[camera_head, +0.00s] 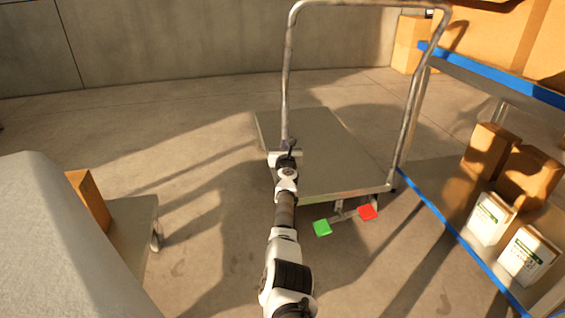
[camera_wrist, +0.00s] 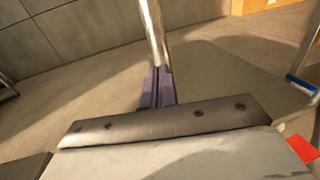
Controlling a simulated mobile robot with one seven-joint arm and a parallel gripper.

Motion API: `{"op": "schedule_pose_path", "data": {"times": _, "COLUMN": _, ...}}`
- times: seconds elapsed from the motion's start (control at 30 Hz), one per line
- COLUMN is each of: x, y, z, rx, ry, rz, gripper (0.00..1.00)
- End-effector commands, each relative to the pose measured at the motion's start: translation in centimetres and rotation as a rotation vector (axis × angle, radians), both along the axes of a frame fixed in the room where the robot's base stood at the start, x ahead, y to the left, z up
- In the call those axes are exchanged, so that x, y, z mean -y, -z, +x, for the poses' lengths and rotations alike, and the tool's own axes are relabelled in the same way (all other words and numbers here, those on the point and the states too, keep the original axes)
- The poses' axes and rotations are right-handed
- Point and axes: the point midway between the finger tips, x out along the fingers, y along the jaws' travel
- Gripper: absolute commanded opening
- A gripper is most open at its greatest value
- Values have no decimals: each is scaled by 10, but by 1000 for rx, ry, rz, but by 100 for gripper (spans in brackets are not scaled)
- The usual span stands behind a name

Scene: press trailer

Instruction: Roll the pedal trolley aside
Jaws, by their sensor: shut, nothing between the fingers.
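The pedal trolley (camera_head: 340,165) has a flat grey deck and a tall tubular metal handle (camera_head: 287,70). A green pedal (camera_head: 322,228) and a red pedal (camera_head: 368,212) stick out at its near edge. My gripper (camera_head: 290,146) is at the foot of the handle's left post, by the deck's left side. In the wrist view my purple fingers (camera_wrist: 157,84) are together and empty, with the post (camera_wrist: 153,30) rising just beyond the tips. I cannot tell whether they touch it. The red pedal (camera_wrist: 304,148) shows at the right edge there; the green one does not.
A blue-edged shelf (camera_head: 440,203) with boxes and white cartons (camera_head: 490,218) stands close on the trolley's right. Another low platform with a cardboard box (camera_head: 88,200) and a grey covered bulk (camera_head: 50,240) are at left. Bare floor (camera_head: 190,140) lies left of the trolley.

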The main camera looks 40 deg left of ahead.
Motion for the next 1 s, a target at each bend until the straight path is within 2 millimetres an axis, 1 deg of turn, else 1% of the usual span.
{"op": "schedule_pose_path", "data": {"times": 0.07, "x": 5, "y": -2, "z": 2, "rx": -1, "ry": 3, "rz": 1, "gripper": 0}}
{"op": "schedule_pose_path", "data": {"times": 0.13, "x": 8, "y": -6, "z": -3, "rx": -2, "ry": 2, "rz": -1, "gripper": 0}}
{"op": "schedule_pose_path", "data": {"times": 0.37, "x": 22, "y": -7, "z": -18, "rx": -1, "ry": 2, "rz": -1, "gripper": 0}}
{"op": "schedule_pose_path", "data": {"times": 0.8, "x": 58, "y": -4, "z": -57, "rx": -1, "ry": 1, "rz": -2, "gripper": 0}}
{"op": "schedule_pose_path", "data": {"times": 1.0, "x": 69, "y": -2, "z": -69, "rx": -1, "ry": 1, "rz": -1, "gripper": 0}}
